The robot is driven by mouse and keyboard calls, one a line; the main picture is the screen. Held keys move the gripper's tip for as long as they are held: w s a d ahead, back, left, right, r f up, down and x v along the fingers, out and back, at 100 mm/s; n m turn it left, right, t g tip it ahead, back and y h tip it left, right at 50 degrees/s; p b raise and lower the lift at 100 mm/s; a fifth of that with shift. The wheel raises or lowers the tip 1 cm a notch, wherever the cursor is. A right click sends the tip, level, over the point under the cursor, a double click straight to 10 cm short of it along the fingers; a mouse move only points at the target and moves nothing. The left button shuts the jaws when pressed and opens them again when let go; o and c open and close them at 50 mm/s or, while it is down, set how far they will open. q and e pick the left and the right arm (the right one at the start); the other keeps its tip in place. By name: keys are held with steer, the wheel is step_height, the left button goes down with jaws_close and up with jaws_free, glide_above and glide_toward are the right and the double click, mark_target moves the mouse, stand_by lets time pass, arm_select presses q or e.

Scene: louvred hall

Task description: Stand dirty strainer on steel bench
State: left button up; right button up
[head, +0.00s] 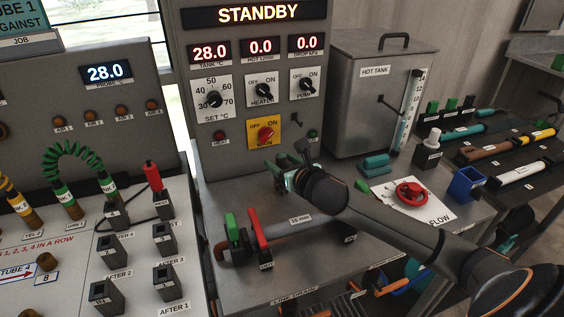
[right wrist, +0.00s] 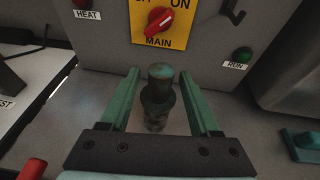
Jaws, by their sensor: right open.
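A dark, stained, capped cylinder that looks like the dirty strainer (right wrist: 157,88) is between the fingers of my right gripper (right wrist: 160,98) in the right wrist view. It looks upright over the grey steel bench (head: 245,287); its foot is partly hidden, so I cannot tell for sure that it rests on the metal. The green fingers are open, with a gap on each side of it. In the head view my right gripper (head: 283,178) is low over the bench in front of the control panel, and the strainer cannot be made out clearly there. My left gripper is out of view.
The control panel (head: 232,110) with the yellow main switch (head: 264,134) rises just behind. The hot tank (head: 375,95) stands to the right. A pipe with red (head: 258,228) and green handles lies in front. A red valve wheel (head: 410,193) and blue cup (head: 466,184) are farther right.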

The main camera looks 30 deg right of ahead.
steer(key=shift+r, duration=0.15)
steer(key=shift+s+r, duration=0.1)
steer(key=shift+s, duration=0.1)
steer(key=v, duration=1.1)
steer(key=shift+s, duration=0.25)
steer(key=shift+s, duration=0.1)
